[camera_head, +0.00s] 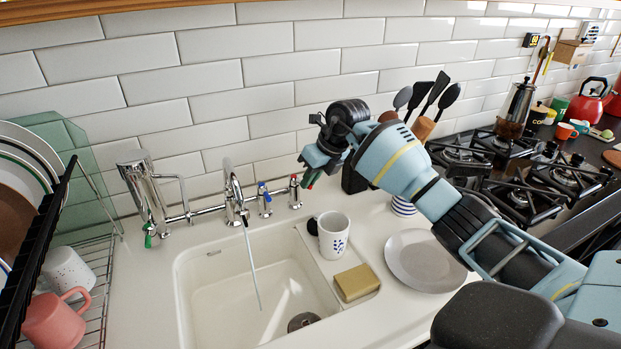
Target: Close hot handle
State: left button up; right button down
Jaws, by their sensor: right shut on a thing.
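The chrome tap (232,195) stands on the wall side of the white sink, and a thin stream of water (252,265) runs from its spout into the basin. The hot handle (294,192), with a red mark, is at the right end of the tap's pipe. The cold handle (264,198), with a blue mark, is left of it. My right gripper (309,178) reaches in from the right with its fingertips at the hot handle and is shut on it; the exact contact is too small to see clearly. My left gripper is not in view.
A white mug (333,236), a yellow sponge (356,283) and a grey plate (424,261) lie right of the basin (205,300). A dish rack (95,285) with plates and mugs is at the left. The gas hob (520,190) is at the right, behind my arm.

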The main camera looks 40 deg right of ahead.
jog(key=shift+s+a+r+m+h+p, duration=0.1)
jog(key=shift+a+r+m+h+p, duration=0.35)
jog(key=shift+m+p, duration=0.6)
jog(key=shift+a+f+m+t+h+p, duration=0.45)
jog(key=shift+a+m+p, duration=0.15)
jog(key=shift+m+p, duration=0.55)
jog(key=c, duration=1.5)
grip_release()
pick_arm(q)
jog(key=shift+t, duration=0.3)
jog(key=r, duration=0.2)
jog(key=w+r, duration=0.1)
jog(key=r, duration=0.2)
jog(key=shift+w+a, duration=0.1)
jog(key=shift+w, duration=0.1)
pick_arm(e)
jog(key=v, duration=0.7)
jog(key=shift+r, duration=0.4)
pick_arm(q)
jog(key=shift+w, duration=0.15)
pick_arm(e)
jog(key=shift+s+f, duration=0.1)
